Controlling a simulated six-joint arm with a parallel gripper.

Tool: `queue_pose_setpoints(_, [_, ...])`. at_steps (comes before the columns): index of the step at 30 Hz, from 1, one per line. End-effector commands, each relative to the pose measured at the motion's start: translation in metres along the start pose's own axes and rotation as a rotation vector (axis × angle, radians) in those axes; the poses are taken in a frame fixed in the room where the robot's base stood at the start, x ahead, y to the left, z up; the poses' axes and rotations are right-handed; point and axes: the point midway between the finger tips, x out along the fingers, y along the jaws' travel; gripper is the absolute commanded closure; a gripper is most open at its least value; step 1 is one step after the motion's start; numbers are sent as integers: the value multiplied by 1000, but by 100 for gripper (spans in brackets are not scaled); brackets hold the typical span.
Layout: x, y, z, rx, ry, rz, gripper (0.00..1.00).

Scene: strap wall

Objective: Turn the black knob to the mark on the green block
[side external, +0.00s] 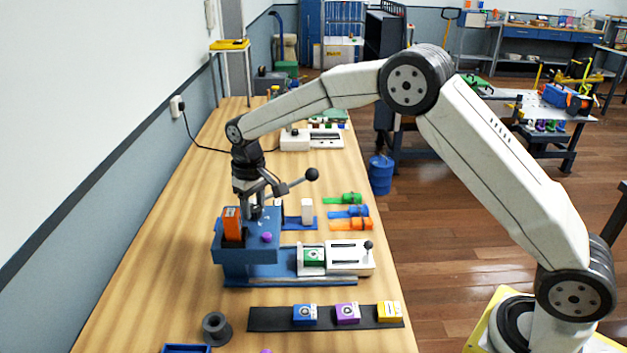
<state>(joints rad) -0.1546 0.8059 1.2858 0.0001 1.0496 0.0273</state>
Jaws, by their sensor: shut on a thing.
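My gripper (254,208) points down over the top of a blue fixture (248,257), left of the middle. It is shut on a dark part there, which I take to be the black knob; the fingers hide most of it, and its angle cannot be read. The green block (313,257) sits in the left end of a white device (345,262), right of the fixture. The block's top has a pale round marking, too small to read for direction.
An orange block (232,224) and a purple button (267,237) are on the fixture. A ball-ended lever (312,174) sticks out beside my gripper. In front, a black strip (270,319) carries blue, purple and yellow blocks. Coloured clamps (350,211) lie at the right edge.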

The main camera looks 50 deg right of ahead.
Motion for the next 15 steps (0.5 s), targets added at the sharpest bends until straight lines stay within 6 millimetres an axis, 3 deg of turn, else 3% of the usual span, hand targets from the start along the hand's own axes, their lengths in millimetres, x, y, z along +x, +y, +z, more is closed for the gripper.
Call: queue_pose_setpoints(15, [0,0,0,-325,-2,0,100])
